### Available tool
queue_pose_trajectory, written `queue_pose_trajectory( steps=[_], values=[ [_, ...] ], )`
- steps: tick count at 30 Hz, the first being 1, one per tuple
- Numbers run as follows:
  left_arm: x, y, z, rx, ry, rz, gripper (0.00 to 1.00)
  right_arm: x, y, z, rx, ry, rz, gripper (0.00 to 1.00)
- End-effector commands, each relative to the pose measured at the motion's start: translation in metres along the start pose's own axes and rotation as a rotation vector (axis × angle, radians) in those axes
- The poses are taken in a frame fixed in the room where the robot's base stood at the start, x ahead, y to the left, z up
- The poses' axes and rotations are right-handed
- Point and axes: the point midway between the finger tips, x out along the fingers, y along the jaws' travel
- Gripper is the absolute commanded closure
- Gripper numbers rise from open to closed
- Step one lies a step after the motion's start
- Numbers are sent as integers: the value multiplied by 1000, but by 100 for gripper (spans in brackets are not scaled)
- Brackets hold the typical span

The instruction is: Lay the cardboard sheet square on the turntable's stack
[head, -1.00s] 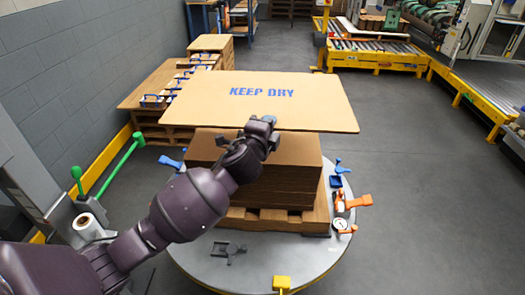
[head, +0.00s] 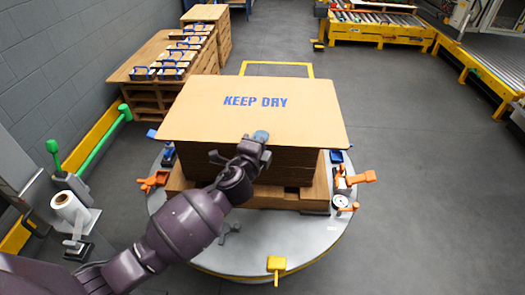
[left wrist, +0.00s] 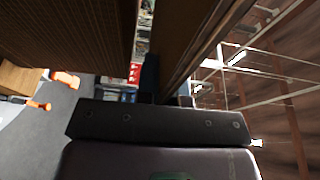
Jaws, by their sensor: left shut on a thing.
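The cardboard sheet (head: 250,108), tan with blue "KEEP DRY" print, is over the stack in the head view and covers its top. My left gripper (head: 258,140) is shut on the middle of its near edge. The brown stack (head: 275,167) sits on a wooden pallet (head: 285,197) on the round grey turntable (head: 310,245). In the left wrist view a gap shows between the stack's side (left wrist: 70,40) and the sheet (left wrist: 200,40), so they look apart there. The sheet hides the stack's top edges. My right gripper is not in view.
Orange clamps (head: 356,177) and blue ones stand around the turntable's rim, with a white dial (head: 343,201) at the right. A yellow block (head: 276,264) is at the front. A green-handled lever (head: 105,138) and pallets (head: 165,75) stand left. The floor at right is clear.

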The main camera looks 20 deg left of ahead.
Motion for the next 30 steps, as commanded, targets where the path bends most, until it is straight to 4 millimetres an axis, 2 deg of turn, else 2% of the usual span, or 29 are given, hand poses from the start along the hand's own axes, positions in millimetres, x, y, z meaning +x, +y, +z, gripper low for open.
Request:
queue_pose_trajectory(
  steps=[6, 8, 18, 23, 24, 27, 29, 30],
  values=[
    [-1, 36, 0, -1, 0, 9, 100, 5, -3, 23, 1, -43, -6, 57],
    [-1, 41, 0, 0, 0, 7, 100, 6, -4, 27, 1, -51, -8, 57],
    [0, 39, 0, 0, 0, -2, 100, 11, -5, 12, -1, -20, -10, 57],
    [0, 44, 0, 0, 0, 0, 100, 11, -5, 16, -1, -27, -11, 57],
    [0, 45, 0, 0, 0, 1, 90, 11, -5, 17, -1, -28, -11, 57],
    [0, 44, 0, 0, 0, 0, 75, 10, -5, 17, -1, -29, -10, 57],
    [0, 44, 0, 0, 0, 0, 66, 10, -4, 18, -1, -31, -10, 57],
    [0, 44, 0, 0, 0, 0, 66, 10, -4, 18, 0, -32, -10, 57]
  ],
)
